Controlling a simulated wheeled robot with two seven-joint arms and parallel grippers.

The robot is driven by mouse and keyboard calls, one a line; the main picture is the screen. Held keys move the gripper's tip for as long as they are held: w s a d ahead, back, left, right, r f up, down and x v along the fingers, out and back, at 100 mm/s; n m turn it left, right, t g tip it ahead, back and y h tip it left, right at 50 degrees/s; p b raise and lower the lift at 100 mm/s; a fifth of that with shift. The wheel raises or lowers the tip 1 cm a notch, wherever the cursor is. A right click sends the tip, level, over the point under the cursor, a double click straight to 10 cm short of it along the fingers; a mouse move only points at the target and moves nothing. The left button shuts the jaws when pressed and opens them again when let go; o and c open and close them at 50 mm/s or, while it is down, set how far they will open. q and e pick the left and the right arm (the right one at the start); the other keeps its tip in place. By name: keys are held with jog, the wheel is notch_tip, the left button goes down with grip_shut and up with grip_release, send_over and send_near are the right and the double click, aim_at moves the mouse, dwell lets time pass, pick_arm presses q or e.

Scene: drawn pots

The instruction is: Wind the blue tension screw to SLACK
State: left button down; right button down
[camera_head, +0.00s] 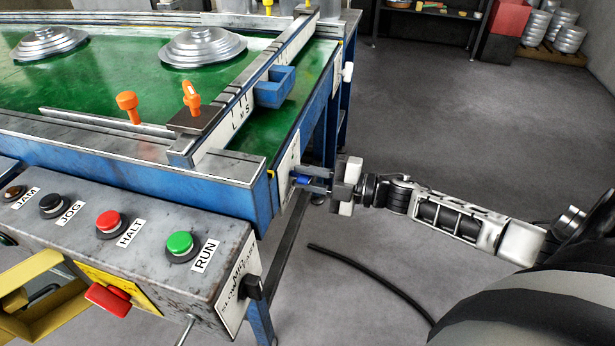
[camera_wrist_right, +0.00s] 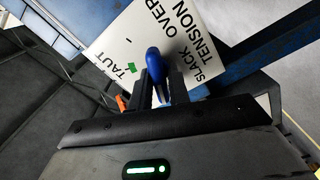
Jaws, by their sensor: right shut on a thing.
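The blue tension screw (camera_wrist_right: 153,65) sticks out from a white label plate (camera_wrist_right: 130,40) on the end of the conveyor's side. My right gripper (camera_head: 306,181) reaches it from the right and is shut on it, one dark finger on each side. In the right wrist view, the plate reads TAUT at the left, with a green mark beside it, and SLACK at the right, near OVER TENSION. The screw's blue head stands between the two words; its exact setting is partly hidden by the fingers.
A control box with a green RUN button (camera_head: 180,245) and a red HALT button (camera_head: 109,222) stands at the lower left. A black hose (camera_head: 370,274) lies on the floor. The floor to the right is open.

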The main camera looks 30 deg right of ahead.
jog(key=c, duration=1.4)
grip_release()
jog(key=shift+c, duration=0.2)
jog(key=shift+s+d, duration=0.1)
jog(key=v, duration=1.5)
jog(key=shift+s+d, duration=0.25)
